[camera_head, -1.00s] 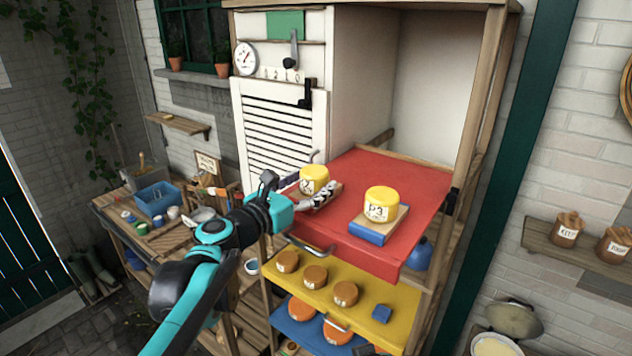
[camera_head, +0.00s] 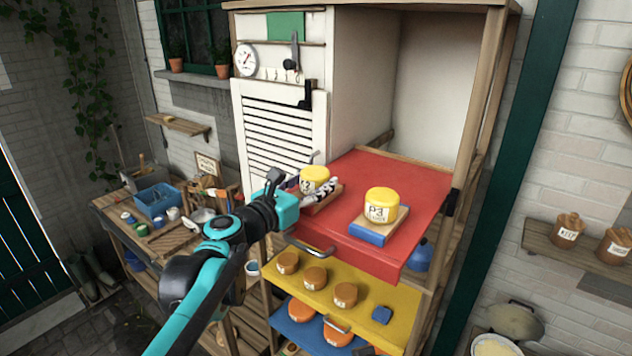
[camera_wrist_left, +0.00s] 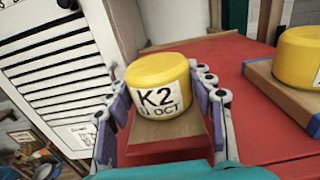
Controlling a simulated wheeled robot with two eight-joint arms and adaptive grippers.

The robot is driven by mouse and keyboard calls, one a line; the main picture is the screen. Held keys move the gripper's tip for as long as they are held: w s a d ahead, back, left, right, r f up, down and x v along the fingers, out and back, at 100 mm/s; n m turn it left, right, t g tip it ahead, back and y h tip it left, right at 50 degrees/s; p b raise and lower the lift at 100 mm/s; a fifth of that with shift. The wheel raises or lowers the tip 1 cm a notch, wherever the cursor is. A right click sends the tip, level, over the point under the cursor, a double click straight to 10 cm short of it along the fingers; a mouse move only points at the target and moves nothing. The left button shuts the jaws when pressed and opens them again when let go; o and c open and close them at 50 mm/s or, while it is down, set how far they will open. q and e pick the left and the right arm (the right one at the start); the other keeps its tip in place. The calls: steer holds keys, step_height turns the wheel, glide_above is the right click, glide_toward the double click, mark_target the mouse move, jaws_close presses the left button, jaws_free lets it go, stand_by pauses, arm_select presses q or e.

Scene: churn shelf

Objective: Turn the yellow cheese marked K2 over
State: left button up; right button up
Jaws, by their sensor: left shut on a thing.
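The yellow cheese marked K2 (camera_head: 314,176) is at the left end of the red shelf, by a wooden board (camera_head: 327,197). In the left wrist view the cheese (camera_wrist_left: 158,80) shows its label K2 11 OCT upright and facing the camera, slightly tilted, with the board (camera_wrist_left: 165,132) below. My left gripper (camera_head: 318,187) reaches in from the left and is shut on the cheese, one finger on each side; the fingers also show in the left wrist view (camera_wrist_left: 159,78). I cannot tell if the cheese still touches the board. My right gripper is not in view.
A second yellow cheese marked P3 (camera_head: 381,204) stands on a blue-edged board (camera_head: 377,232) to the right on the red shelf (camera_head: 420,190). A louvred white door (camera_head: 285,130) stands close behind on the left. A yellow shelf (camera_head: 385,290) with orange cheeses is below.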

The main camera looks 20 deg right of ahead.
mark_target(314, 171)
arm_select(q)
steer(key=shift+r, duration=0.15)
steer(key=shift+r+p, duration=0.9)
steer(key=shift+r, duration=0.25)
steer(key=shift+r, duration=0.1)
steer(key=shift+r+p, duration=1)
steer(key=shift+r, duration=0.35)
steer(key=shift+f, duration=0.1)
